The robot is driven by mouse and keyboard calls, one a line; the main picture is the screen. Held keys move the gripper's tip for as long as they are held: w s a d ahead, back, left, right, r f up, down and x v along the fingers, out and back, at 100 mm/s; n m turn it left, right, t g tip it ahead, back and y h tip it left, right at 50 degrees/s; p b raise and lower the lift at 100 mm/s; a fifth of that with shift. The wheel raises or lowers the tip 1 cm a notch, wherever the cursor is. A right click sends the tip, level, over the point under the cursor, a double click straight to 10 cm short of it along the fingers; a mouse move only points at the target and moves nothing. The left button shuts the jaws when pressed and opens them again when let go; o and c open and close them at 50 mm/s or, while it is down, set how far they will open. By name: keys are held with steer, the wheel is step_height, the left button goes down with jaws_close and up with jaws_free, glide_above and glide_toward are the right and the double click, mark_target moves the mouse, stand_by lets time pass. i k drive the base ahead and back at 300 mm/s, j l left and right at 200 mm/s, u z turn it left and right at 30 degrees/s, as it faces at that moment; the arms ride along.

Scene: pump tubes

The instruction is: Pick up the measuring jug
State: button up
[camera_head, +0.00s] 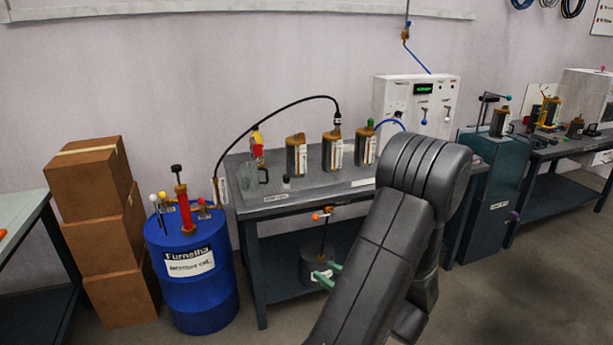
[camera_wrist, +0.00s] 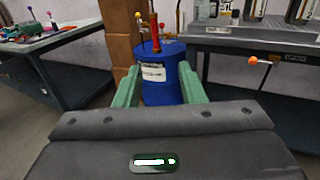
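The measuring jug (camera_head: 249,176) looks like a clear vessel with a dark handle. It stands at the left end of the dark workbench (camera_head: 310,190), beside a small dark-capped item. In the wrist view, a clear shape at the bench's left end (camera_wrist: 205,10) may be the jug, cut by the top edge. My gripper (camera_head: 328,275) has green fingers and is in front of the bench, below its top and away from the jug. In the wrist view its fingers (camera_wrist: 158,92) are wide apart with nothing between them.
A blue drum (camera_head: 190,275) with tools on top stands left of the bench, beside stacked cardboard boxes (camera_head: 105,230). Several amber-topped cylinders (camera_head: 333,150) stand along the bench. A black hose (camera_head: 290,102) arches over it. A grey pot (camera_head: 314,266) sits on the lower shelf.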

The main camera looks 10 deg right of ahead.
mark_target(250, 179)
steer(key=i+j+z, duration=0.7)
steer(key=j, duration=0.25)
steer(key=i+j+z, duration=0.25)
steer(key=j, duration=0.15)
steer(key=j+z, duration=0.25)
steer(key=j, duration=0.15)
steer(key=i+j, duration=0.1)
steer(key=j, duration=0.25)
steer(key=i+j, duration=0.1)
steer(key=j, duration=0.3)
steer(key=i+j, duration=0.1)
steer(key=j, duration=0.25)
steer(key=i+j, duration=0.15)
steer(key=j, duration=0.25)
